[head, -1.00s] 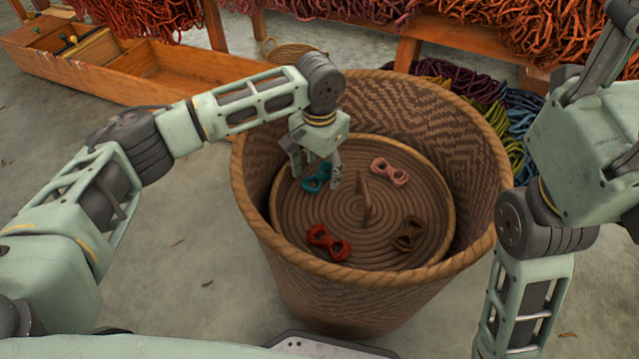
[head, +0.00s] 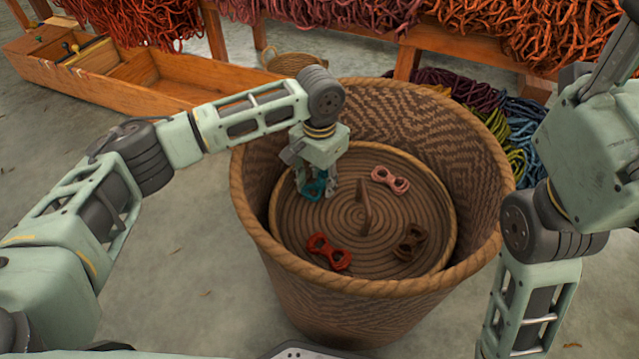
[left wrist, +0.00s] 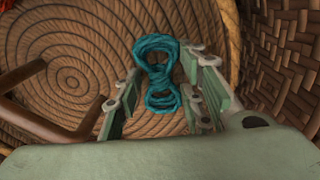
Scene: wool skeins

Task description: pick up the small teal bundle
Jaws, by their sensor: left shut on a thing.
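The small teal bundle (head: 318,184) is a figure-eight of wool at the back left of the coiled round tray (head: 330,225) inside the big woven basket. My left gripper (head: 316,190) points down over it and is shut on it, partly hiding it in the head view. In the left wrist view the bundle (left wrist: 160,72) shows between the two fingers of my left gripper (left wrist: 165,82), close over the coiled surface. Whether it is clear of the tray I cannot tell. My right arm shows at the right, but its gripper is out of view.
A pink bundle (head: 390,179), a brown bundle (head: 409,242) and a red bundle (head: 329,251) lie on the same tray. An upright brown handle (head: 364,208) stands at its middle. The tall basket's rim (head: 262,250) surrounds everything. A wooden box (head: 150,92) stands at the back left.

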